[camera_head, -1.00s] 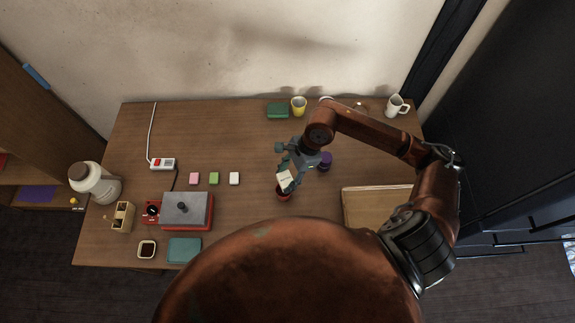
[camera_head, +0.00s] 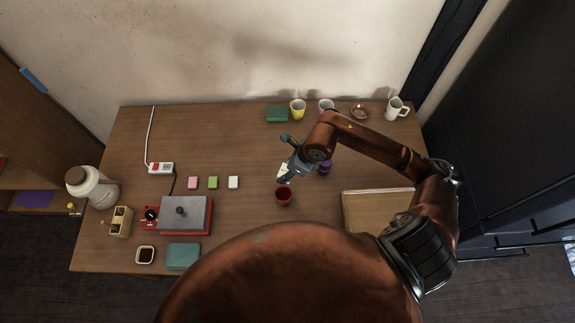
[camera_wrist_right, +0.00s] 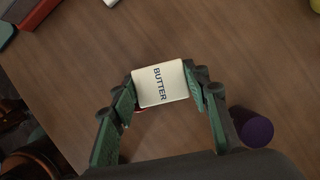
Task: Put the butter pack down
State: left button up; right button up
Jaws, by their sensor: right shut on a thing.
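The butter pack (camera_wrist_right: 161,84) is a cream-white block lettered BUTTER. In the right wrist view it sits between the two green-padded fingers of my right gripper (camera_wrist_right: 162,86), which is shut on it. In the head view the butter pack (camera_head: 283,170) shows as a pale patch at the tip of my right gripper (camera_head: 286,169), just beyond a red cup (camera_head: 283,197). I cannot tell whether the pack touches the table (camera_head: 250,225). My left gripper is in neither view.
A purple object (camera_head: 325,168) stands close to the right of my gripper. Pink (camera_head: 193,183), green (camera_head: 213,182) and white (camera_head: 233,182) blocks lie to the left. A wooden tray (camera_head: 375,192) is at the right. Cups line the back edge. Table left of the red cup is clear.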

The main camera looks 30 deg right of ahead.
jog(key=w+d+f, duration=0.1)
jog(key=w+f, duration=0.1)
jog(key=w+d+f, duration=0.1)
jog(key=w+f, duration=0.1)
jog(key=w+d+f, duration=0.1)
jog(key=w+f, duration=0.1)
jog(key=shift+w+d+f+b, duration=0.15)
jog(key=shift+d+f+b, duration=0.1)
jog(key=shift+d+b, duration=0.15)
jog(key=shift+w+d+f, duration=0.15)
jog(key=shift+w+f, duration=0.1)
jog(key=shift+f, duration=1.6)
jog(key=o, duration=0.8)
jog(key=shift+f, duration=0.15)
jog(key=o, duration=0.4)
jog(key=v, duration=1.2)
jog(key=shift+p, duration=0.4)
